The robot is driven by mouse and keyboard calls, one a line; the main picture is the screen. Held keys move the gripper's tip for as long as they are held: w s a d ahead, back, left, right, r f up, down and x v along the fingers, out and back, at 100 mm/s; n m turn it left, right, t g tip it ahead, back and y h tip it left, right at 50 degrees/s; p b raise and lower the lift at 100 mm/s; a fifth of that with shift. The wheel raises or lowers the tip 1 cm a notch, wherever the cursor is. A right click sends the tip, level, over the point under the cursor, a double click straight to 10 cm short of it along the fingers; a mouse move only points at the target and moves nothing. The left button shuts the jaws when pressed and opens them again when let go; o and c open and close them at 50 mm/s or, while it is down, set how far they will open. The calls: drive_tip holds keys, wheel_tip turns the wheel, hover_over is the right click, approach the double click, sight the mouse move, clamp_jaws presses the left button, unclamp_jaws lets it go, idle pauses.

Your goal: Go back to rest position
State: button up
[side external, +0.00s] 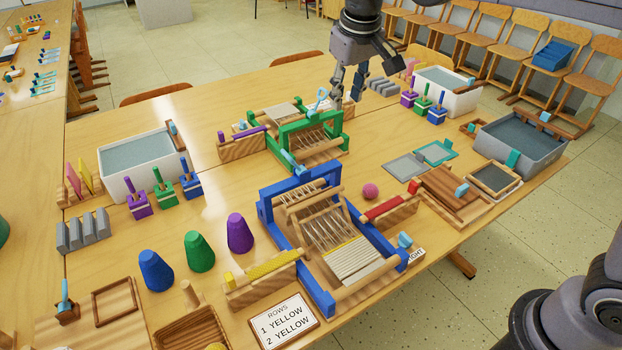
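My gripper (347,98) hangs from the top of the side external view, pointing down. Its two fingers look apart, with nothing visible between them. It is above or just behind the right end of the green loom (286,135), close to a light blue handle (320,97). I cannot tell whether it touches the loom.
A card (283,322) reads "ROWS 1 YELLOW 2 YELLOW". Blue (155,271), green (199,252) and purple (240,233) cones stand left of the blue loom. Water tubs (115,187) (562,155) flank the looms.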

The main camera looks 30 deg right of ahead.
drive_tip(key=s+d+f+t, duration=0.1)
drive_tip(key=s+d+f, duration=0.2)
drive_tip(key=s, duration=0.3)
drive_tip(key=s+d+f+t, duration=0.2)
drive_tip(key=s+d+f, duration=0.1)
drive_tip(key=s, duration=0.4)
drive_tip(key=s+d+f+t+y, duration=0.1)
drive_tip(key=s+d+f, duration=0.1)
drive_tip(key=s+f, duration=0.2)
drive_tip(key=s, duration=0.2)
drive_tip(key=shift+s+d+f, duration=0.3)
drive_tip(key=shift+d+f, duration=0.1)
